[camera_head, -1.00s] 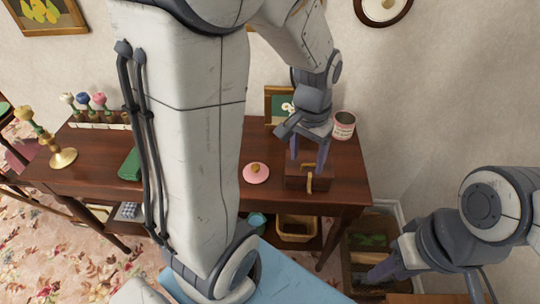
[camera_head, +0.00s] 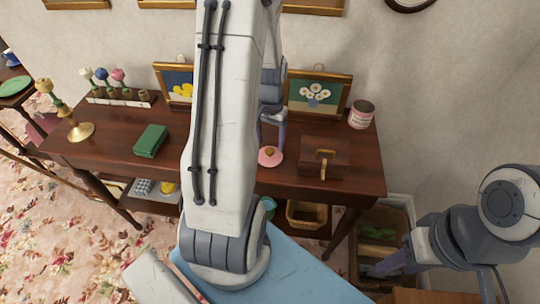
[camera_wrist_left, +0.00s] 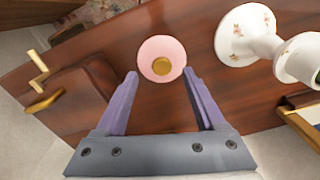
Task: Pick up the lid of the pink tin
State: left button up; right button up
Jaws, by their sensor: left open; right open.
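The lid (camera_head: 268,160) is a pink disc with a gold knob, lying on the dark wooden table (camera_head: 348,186). It also shows in the left wrist view (camera_wrist_left: 150,48). The pink tin (camera_head: 360,117) stands open at the table's right back corner, apart from the lid. My left gripper (camera_head: 272,133) is open and empty, pointing down over the lid. In the left wrist view the lid's knob sits between and just ahead of the fingertips (camera_wrist_left: 161,76), untouched as far as I can see. My right gripper (camera_head: 384,268) is low at the right, away from the table.
A wooden box (camera_head: 335,160) with a brass handle is right of the lid. A white floral ceramic piece (camera_wrist_left: 240,50) stands close by the lid in the wrist view. A framed flower picture (camera_head: 318,92) stands behind. A green book (camera_head: 151,141) lies left.

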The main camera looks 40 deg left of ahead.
aim_at(270, 150)
pick_arm(q)
jog(key=f, duration=0.4)
jog(key=shift+a+f, duration=0.1)
jog(key=shift+a, duration=0.1)
grip_shut()
jog(key=shift+w, duration=0.1)
